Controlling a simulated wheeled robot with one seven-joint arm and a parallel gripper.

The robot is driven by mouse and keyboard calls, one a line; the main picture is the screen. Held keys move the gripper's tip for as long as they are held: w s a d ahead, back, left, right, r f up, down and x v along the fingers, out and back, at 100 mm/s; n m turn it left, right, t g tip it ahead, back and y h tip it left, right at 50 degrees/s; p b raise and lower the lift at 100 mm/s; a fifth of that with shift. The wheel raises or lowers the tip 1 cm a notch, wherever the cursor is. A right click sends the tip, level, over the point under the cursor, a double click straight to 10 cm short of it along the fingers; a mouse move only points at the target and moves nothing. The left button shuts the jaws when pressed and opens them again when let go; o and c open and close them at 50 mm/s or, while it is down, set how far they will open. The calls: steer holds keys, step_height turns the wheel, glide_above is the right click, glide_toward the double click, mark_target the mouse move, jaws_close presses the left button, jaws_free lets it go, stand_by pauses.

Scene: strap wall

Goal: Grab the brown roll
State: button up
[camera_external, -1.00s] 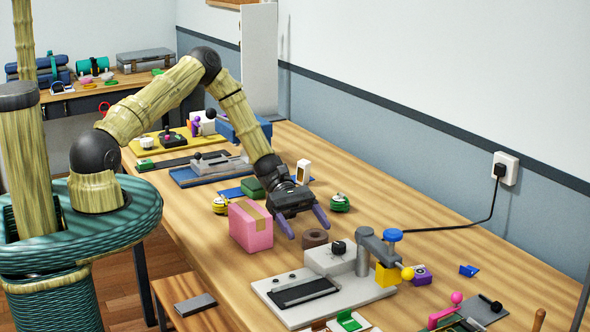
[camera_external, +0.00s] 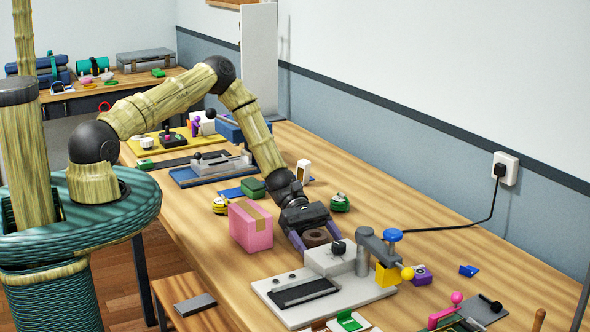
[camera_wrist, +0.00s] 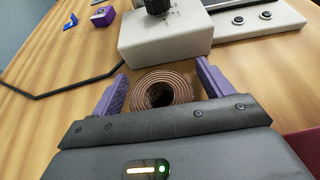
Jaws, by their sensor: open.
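The brown roll (camera_external: 317,237) lies on the wooden table just behind the grey machine. It shows from above in the wrist view (camera_wrist: 161,90) as a coiled ring with a dark hole. My gripper (camera_external: 317,240) is low over the table with its purple fingers open. In the wrist view the left finger (camera_wrist: 112,98) and the right finger (camera_wrist: 213,88) stand on either side of the roll, with a gap on each side. The near edge of the roll is partly hidden by the gripper's dark body.
The grey machine (camera_external: 329,259) with a black knob stands close beyond the roll. A pink box (camera_external: 250,226) is to the left of my gripper. A green-and-white round item (camera_external: 340,203) is behind it. A black cord (camera_external: 470,226) runs across the table at the right.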

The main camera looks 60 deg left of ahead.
mark_target(319, 238)
stand_by(0.4)
steer(key=c, duration=1.1)
steer(key=shift+r, duration=0.15)
step_height(319, 238, up, 10)
steer(key=shift+f+b, duration=0.1)
steer(key=shift+b, duration=0.7)
